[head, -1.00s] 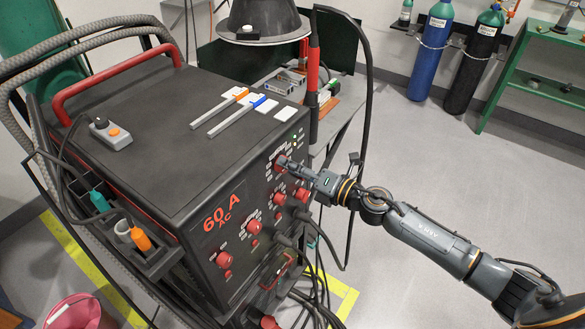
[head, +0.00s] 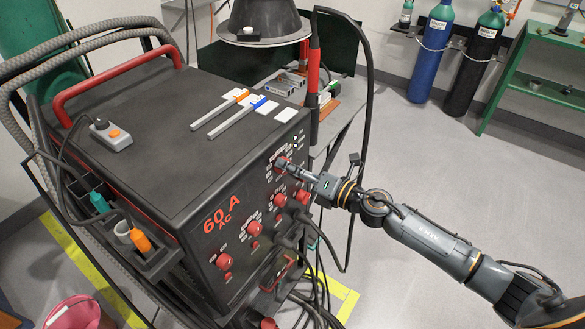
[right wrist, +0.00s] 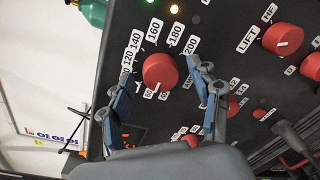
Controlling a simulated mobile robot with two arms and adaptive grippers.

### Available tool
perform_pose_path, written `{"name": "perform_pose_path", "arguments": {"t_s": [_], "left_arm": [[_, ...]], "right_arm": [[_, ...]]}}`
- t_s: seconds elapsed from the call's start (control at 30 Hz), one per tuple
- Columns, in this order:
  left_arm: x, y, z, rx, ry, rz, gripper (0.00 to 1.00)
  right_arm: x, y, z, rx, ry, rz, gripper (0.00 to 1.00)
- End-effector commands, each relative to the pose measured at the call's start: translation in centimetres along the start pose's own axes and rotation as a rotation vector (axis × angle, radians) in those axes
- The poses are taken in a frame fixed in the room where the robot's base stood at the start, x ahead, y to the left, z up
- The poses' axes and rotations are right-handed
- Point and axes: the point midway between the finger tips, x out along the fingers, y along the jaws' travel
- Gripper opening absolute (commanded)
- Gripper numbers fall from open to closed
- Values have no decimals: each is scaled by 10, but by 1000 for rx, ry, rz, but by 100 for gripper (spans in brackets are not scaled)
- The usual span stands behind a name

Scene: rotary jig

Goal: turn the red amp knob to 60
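In the head view the knob (head: 281,162) is partly visible at the panel's upper right. My left gripper is not in view.
Other red knobs (head: 254,227) and cables (head: 303,232) crowd the panel below. The welder's black top (head: 140,110) bears a small grey control box (head: 111,134) and two rods (head: 237,117). Gas cylinders (head: 432,50) stand at the back; the right-hand floor is clear.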

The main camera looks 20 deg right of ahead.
Motion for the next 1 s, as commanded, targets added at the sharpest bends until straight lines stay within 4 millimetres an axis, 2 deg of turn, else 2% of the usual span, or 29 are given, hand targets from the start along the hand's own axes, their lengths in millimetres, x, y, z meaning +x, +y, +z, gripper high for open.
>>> {"name": "perform_pose_path", "arguments": {"t_s": [0.27,0.37,0.7,1.0], "left_arm": [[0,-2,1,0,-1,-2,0],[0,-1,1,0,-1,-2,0],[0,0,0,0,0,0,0],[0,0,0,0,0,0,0]], "right_arm": [[-7,-1,0,2,-1,-1,62],[-20,-1,0,2,-1,-3,62],[-84,-1,-2,4,2,-3,62],[-116,0,0,1,0,0,62]]}}
